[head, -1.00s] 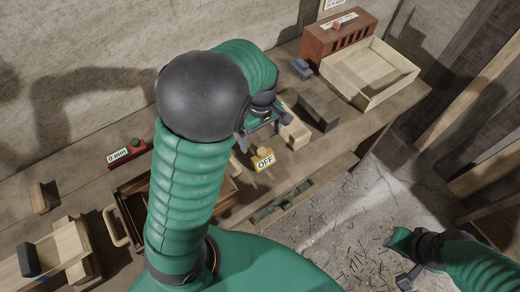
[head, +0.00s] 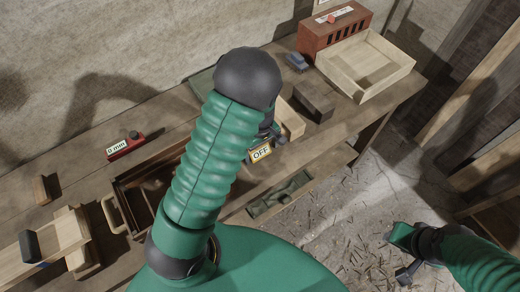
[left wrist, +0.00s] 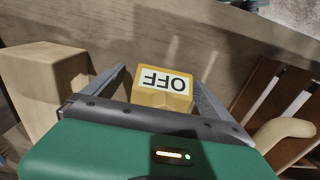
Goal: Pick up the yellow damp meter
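The yellow damp meter (head: 261,153) with its "OFF" label sits near the front edge of the workbench, partly hidden by my left arm in the head view. In the left wrist view the meter (left wrist: 163,88) lies between the two fingers of my left gripper (left wrist: 160,76). The fingers are apart, with a gap at the meter's left side; the right finger looks close to it or touching. My right gripper (head: 398,256) is open and empty above the littered floor at lower right.
A wooden block (left wrist: 45,85) stands close beside my left gripper. A red gauge marked "0 mm" (head: 124,146), a pale wooden tray (head: 366,70) and a red-brown slotted box (head: 333,31) are on the bench.

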